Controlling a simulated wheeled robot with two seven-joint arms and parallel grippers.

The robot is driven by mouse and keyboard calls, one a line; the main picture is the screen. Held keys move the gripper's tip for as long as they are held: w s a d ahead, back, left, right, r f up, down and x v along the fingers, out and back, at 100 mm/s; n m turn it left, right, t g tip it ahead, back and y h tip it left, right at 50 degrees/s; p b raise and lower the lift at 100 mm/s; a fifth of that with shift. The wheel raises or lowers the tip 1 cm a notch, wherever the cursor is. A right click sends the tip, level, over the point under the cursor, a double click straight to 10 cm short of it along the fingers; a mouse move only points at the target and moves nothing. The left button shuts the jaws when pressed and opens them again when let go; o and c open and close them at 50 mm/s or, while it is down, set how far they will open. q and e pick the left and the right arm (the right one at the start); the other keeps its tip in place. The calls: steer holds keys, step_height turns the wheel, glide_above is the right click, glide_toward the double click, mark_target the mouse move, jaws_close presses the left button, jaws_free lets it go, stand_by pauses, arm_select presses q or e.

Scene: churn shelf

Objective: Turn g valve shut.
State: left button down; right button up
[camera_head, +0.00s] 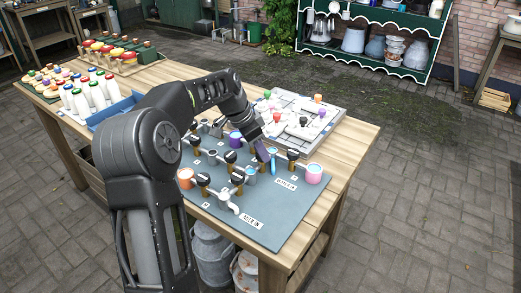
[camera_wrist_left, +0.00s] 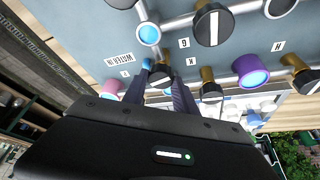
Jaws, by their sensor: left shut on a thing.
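A grey valve board (camera_head: 238,211) with pipes, black-topped valves and coloured cups lies on the wooden table. My left gripper (camera_head: 268,158) reaches down to the board, right of the purple cup. In the left wrist view its fingers (camera_wrist_left: 161,91) are shut around a black valve handle (camera_wrist_left: 159,76), partly hidden by them. A "G" label (camera_wrist_left: 184,42) lies on the board between this handle and another black valve (camera_wrist_left: 212,23); I cannot tell from the label alone which it names. My right gripper is not in view.
A pink cup (camera_head: 314,174) and purple cup (camera_head: 235,139) flank the gripper. An orange cup (camera_head: 185,178) and other valves stand close by. Behind lies a light tiled board (camera_head: 331,116) with small knobs. Bottles (camera_head: 83,98) and a blue tray (camera_head: 104,116) are at the left.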

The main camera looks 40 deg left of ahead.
arm_select(q)
steer(key=shift+a+m+g+h+p, duration=0.1)
steer(key=shift+m+g+h+p, duration=0.25)
steer(key=shift+m, duration=1.25)
steer(key=c, duration=1)
jaws_free()
steer(key=v, duration=0.7)
steer(key=shift+r, duration=0.35)
steer(key=shift+s+a+f, duration=0.1)
steer(key=shift+a, duration=0.05)
